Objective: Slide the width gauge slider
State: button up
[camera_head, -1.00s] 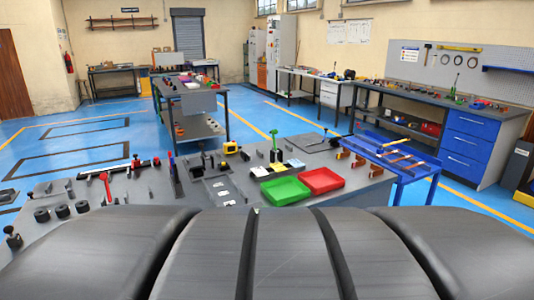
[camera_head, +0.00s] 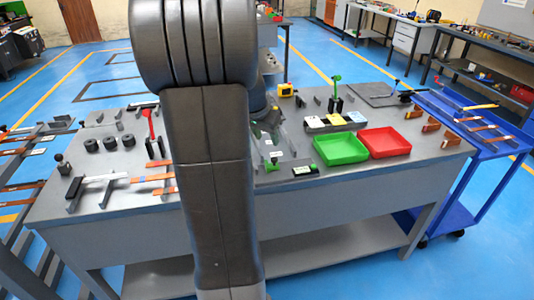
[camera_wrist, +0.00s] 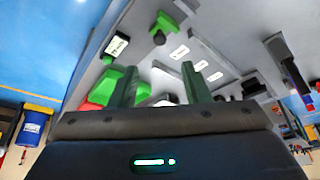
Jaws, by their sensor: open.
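In the head view a small black gauge-like block with a pale display and green parts (camera_head: 306,169) lies near the front edge of the grey workbench (camera_head: 360,170). I take it for the width gauge; I cannot tell which part is its slider. In the wrist view a pale display (camera_wrist: 117,45) and a green knob (camera_wrist: 165,20) show at the upper left and top. My gripper (camera_wrist: 160,85) is open, with two dark green fingers apart and nothing seen between them. In the head view my arm hides much of the gripper and the bench around it.
A green tray (camera_head: 341,148) and a red tray (camera_head: 385,142) stand right of the gauge. A blue cart (camera_head: 480,130) adjoins the right end. Black rolls (camera_head: 110,143) and a red-handled tool (camera_head: 150,125) are left of my arm. A green-handled tool (camera_head: 336,92) stands behind.

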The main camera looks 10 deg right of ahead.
aim_at(274, 159)
jog(key=x, duration=1.1)
jog(key=shift+f, duration=0.1)
grip_shut()
